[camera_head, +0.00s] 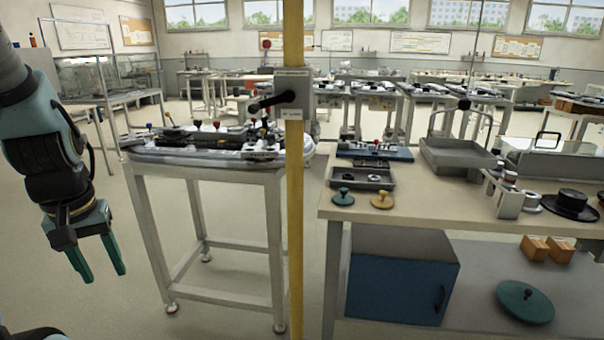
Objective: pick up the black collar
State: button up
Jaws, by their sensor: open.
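My gripper (104,276) hangs at the left over the floor, pointing down, with its two teal fingers apart and nothing between them. It is well away from both tables. A black round flanged piece (572,204) lies on the right workbench near the right edge. Small dark ring-like pieces (375,178) sit in a small grey tray (388,185) on the same bench. I cannot tell which of these is the black collar.
A yellow post (294,210) with a black-handled clamp stands between the ring-track table (215,176) and the workbench (430,209). A blue cabinet (395,288) is below. Floor near my gripper is clear.

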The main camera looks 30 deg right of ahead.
aim_at(350, 176)
jog(key=k+l+u, duration=0.1)
jog(key=l+u, duration=0.2)
jog(key=k+l+u, duration=0.1)
jog(key=l+u, duration=0.25)
jog(key=k+l+u, duration=0.15)
jog(key=u, duration=0.15)
jog(key=k+l, duration=0.15)
jog(key=l, duration=0.25)
jog(key=k+l+u, duration=0.1)
jog(key=l, duration=0.3)
jog(key=k+l, duration=0.25)
jog(key=l, duration=0.15)
jog(key=k+l+u, duration=0.1)
jog(key=l, duration=0.55)
